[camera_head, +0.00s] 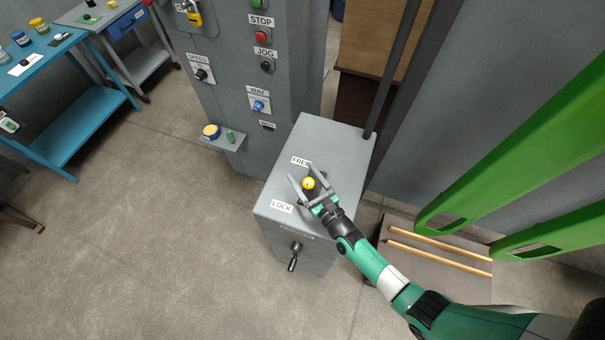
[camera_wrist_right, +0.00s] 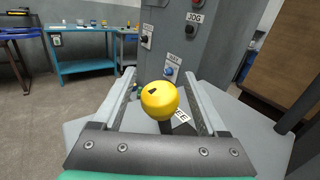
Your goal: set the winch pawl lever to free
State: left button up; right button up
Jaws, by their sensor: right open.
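The pawl lever's yellow knob (camera_head: 308,184) stands above the top of a grey winch cabinet (camera_head: 335,138). A FREE label (camera_head: 300,161) lies beyond the knob and a LOCK label (camera_head: 282,207) lies nearer the front left. My right gripper (camera_head: 302,181) is open, with a finger on each side of the knob. In the right wrist view the yellow knob (camera_wrist_right: 159,100) sits between the two spread fingers (camera_wrist_right: 160,85), with a gap on both sides. The knob partly covers the FREE label (camera_wrist_right: 181,118). My left gripper is not in view.
A crank handle (camera_head: 294,257) sticks out of the cabinet's front. A grey control column (camera_head: 225,75) with buttons and knobs stands behind it. A dark upright bar (camera_head: 392,68) rises at the cabinet's back right. A box with two wooden rods (camera_head: 440,252) is at right. Open floor lies left.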

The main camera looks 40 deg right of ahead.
jog(key=shift+w+d, duration=0.1)
jog(key=shift+w, duration=0.3)
grip_shut()
dwell(1.2)
